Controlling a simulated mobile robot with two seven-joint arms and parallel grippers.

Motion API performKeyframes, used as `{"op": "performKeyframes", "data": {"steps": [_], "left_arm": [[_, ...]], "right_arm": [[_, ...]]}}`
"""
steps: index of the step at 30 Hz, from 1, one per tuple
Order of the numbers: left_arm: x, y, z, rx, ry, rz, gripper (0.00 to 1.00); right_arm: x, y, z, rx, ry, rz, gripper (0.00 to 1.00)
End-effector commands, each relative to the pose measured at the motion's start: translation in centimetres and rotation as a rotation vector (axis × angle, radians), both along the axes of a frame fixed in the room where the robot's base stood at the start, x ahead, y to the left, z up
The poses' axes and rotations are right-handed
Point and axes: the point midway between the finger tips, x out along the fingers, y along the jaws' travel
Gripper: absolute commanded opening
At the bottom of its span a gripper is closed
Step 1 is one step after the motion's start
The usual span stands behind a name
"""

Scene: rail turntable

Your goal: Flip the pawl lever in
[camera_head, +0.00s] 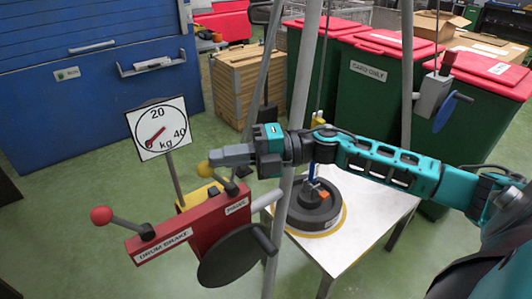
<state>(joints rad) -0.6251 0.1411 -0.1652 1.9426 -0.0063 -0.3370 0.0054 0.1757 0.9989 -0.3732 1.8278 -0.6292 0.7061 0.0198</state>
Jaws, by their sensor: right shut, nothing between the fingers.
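The red winch housing (190,228) stands in the foreground with labels reading DRUM BRAKE and PAWL. The pawl lever (204,169) has a yellow knob, and its grey rod slants down right to a dark pivot by the PAWL label. My right gripper (213,157) reaches in from the right, its fingers shut and pointing left. Its fingertips are close above and beside the yellow knob and overlap it in this view; I cannot tell if they touch. Nothing shows between the fingers. My left gripper is not in view.
A red-knobbed brake lever (102,215) sticks out left, and a dark crank wheel (236,257) is in front. A kg dial (157,128) stands behind. Grey poles rise near my wrist. A black weight (314,210) sits on a white table (362,234). Green bins (375,90) stand behind.

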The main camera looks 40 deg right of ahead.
Motion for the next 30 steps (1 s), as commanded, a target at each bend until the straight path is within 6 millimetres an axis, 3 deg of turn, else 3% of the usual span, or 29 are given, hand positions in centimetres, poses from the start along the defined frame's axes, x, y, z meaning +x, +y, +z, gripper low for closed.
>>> {"op": "performKeyframes", "data": {"steps": [22,30], "left_arm": [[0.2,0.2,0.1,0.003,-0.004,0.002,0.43],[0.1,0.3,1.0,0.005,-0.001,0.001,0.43]], "right_arm": [[0.0,0.1,-0.1,0.001,0.002,0.002,0.0],[0.3,-0.6,1.4,0.0,0.0,0.001,0.0]]}}
